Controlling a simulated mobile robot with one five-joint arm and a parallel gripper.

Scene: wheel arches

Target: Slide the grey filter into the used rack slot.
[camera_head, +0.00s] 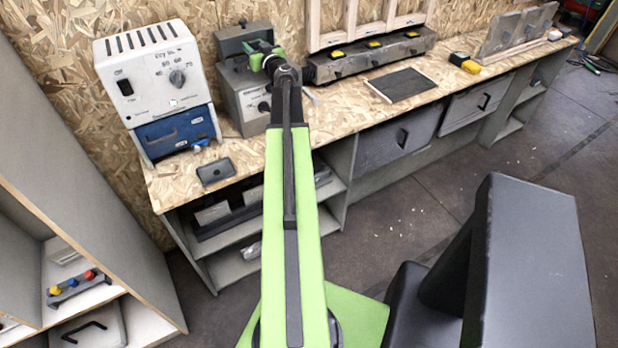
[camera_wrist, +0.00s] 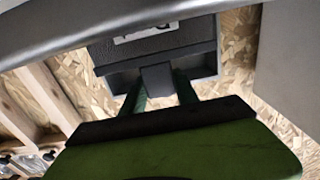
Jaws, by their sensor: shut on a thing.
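My gripper (camera_head: 264,58) is at the far end of my green arm, at the back of the bench beside a grey box. In the wrist view, my two green fingers (camera_wrist: 160,90) are shut on a small dark grey block, which I take to be part of the grey filter (camera_wrist: 157,78). Behind it is a dark grey body with a white label (camera_wrist: 145,33) and a shallow rim. I cannot tell whether the block is joined to that body. The used rack slot cannot be made out with certainty.
A white control unit (camera_head: 150,70) over a blue box stands left of my gripper. The grey box (camera_head: 240,92) has a knob. Right of it are a long dark rack (camera_head: 370,60) with yellow parts, a dark mat (camera_head: 402,84) and a grey plate stand (camera_head: 515,32). Bare bench lies between them.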

